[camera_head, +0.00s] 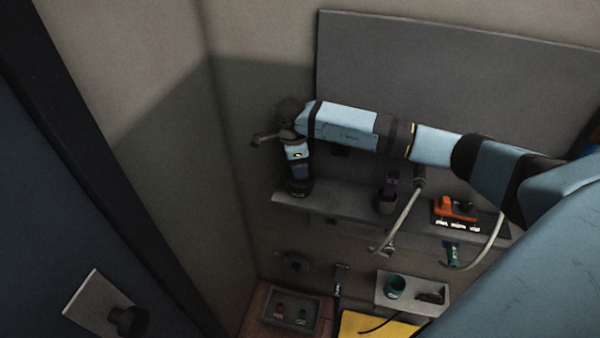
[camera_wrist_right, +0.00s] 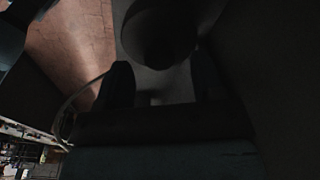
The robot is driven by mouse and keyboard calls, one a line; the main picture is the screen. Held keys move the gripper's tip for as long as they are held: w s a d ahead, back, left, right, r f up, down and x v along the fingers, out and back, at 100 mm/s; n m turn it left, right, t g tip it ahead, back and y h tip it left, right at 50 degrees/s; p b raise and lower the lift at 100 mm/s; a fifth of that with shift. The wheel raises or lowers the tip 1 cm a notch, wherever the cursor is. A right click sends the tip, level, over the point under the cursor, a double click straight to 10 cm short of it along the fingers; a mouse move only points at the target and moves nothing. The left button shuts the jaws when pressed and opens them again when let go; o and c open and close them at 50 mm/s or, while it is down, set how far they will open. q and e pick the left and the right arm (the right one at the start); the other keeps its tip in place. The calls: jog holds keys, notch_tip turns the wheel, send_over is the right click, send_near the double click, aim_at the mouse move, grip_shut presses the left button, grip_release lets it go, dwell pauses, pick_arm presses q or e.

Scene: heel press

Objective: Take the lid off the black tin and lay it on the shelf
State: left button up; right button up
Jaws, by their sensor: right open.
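My right arm reaches in from the right, and its wrist points down at the left end of the grey shelf (camera_head: 340,205). My right gripper (camera_head: 297,187) is small and dark there. In the right wrist view its two fingers (camera_wrist_right: 162,85) stand apart with a gap between them. A dark round thing (camera_wrist_right: 158,38), which looks like the black tin, is just beyond the fingertips over a grey surface. Its lid cannot be told apart in the dark, nor whether the fingers touch it. In the head view the tin cannot be told from the gripper. My left gripper is out of view.
On the shelf stand a dark cup with a purple item (camera_head: 387,200) and an orange tool (camera_head: 456,209). Curved grey hooks or pipes (camera_head: 402,220) stick out. Below are a grey tray (camera_head: 318,318), a small ledge with a teal cup (camera_head: 395,287) and a yellow sheet (camera_head: 370,326).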

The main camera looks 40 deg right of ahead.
jog(key=shift+d+f, duration=0.1)
jog(key=shift+f, duration=0.35)
jog(key=c, duration=0.8)
notch_tip(320, 180, up, 20)
jog(key=b, duration=0.4)
